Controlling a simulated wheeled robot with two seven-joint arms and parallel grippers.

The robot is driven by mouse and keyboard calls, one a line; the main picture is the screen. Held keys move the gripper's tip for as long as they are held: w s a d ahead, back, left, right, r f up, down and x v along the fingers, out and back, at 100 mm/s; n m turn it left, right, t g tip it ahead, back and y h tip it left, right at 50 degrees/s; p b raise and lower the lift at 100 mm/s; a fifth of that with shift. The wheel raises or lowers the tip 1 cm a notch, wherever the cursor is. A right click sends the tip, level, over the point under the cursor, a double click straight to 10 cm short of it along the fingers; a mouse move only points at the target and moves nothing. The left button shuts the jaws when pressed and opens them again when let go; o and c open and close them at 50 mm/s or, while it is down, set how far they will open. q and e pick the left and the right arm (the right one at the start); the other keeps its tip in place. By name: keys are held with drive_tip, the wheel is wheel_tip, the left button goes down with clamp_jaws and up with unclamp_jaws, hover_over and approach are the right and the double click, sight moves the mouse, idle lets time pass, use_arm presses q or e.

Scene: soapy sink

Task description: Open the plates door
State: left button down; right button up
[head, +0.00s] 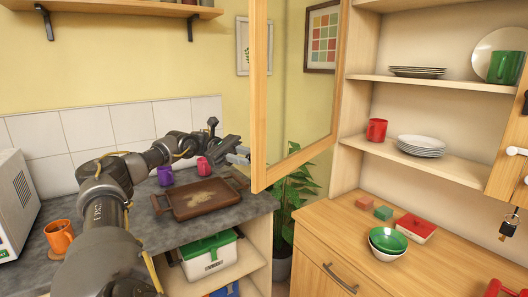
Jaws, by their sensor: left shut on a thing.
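The plates door (259,100), a wooden frame around a glass pane, stands swung wide open at the left of the cabinet. The shelves behind it are exposed, with a stack of white plates (421,146) on the lower shelf and patterned plates (417,72) above. My left gripper (240,157) is at the door's left edge near its bottom corner, shut on what seems to be the door handle; the grip itself is mostly hidden. My right gripper is not in view.
A brown tray (196,198), a purple mug (165,175), a red mug (203,166) and an orange mug (59,236) stand on the grey counter under my left arm. Bowls (388,241) sit on the wooden counter. A plant (292,190) stands below the door.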

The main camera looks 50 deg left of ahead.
use_arm(q)
drive_tip(key=shift+a+r, duration=0.1)
drive_tip(key=shift+a, duration=0.2)
drive_tip(key=c, duration=1.2)
unclamp_jaws()
drive_tip(key=shift+d, duration=0.1)
drive_tip(key=p+v, duration=0.3)
drive_tip(key=v, duration=0.4)
drive_tip(key=shift+s+a, duration=0.1)
drive_tip(key=shift+a, duration=0.15)
